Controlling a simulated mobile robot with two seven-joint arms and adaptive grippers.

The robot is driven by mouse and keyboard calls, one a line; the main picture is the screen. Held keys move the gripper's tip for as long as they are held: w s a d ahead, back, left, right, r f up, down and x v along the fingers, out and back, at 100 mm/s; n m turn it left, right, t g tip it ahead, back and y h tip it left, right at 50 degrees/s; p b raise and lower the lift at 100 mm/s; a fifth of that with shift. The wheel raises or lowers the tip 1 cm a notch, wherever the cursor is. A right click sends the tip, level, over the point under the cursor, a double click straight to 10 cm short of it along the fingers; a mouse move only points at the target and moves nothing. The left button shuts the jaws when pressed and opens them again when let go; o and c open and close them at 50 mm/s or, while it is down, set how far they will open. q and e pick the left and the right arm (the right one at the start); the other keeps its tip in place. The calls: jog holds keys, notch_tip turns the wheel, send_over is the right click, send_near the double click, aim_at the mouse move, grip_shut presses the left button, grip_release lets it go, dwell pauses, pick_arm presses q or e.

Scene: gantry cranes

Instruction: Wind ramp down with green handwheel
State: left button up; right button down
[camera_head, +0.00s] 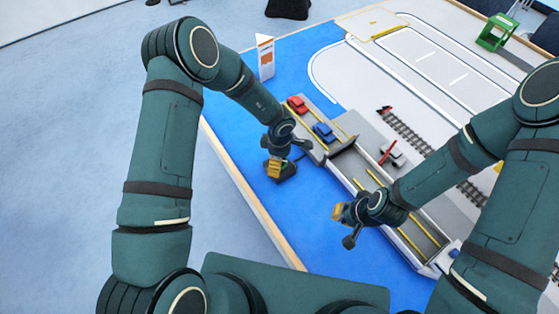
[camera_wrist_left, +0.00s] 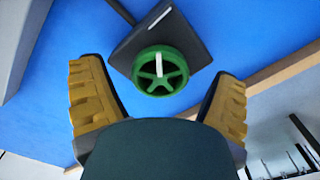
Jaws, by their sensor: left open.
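The green handwheel (camera_wrist_left: 160,70) shows in the left wrist view, with five spokes and a white mark, on a dark block (camera_wrist_left: 122,45). My left gripper (camera_wrist_left: 157,78) is open, its yellow-padded fingers on either side of the wheel; I cannot tell whether they touch it. In the head view my left gripper (camera_head: 275,168) hangs over the dark block (camera_head: 289,172) and hides the wheel. A grey ramp section (camera_head: 350,168) with yellow lines lies to the right, beside the deck with cars. My right gripper (camera_head: 339,212) is over the lower lane; its opening is unclear.
A red car (camera_head: 297,104) and a blue car (camera_head: 324,132) stand on the grey deck. A red-and-grey barrier (camera_head: 390,153) and a railway track (camera_head: 408,135) lie farther right. A white sign (camera_head: 265,57) stands at the back. The blue mat between the grippers is clear.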

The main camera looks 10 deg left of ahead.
pick_arm(q)
jog(key=shift+f, duration=0.1)
jog(key=c, duration=1.2)
pick_arm(e)
jog(key=shift+r, duration=0.15)
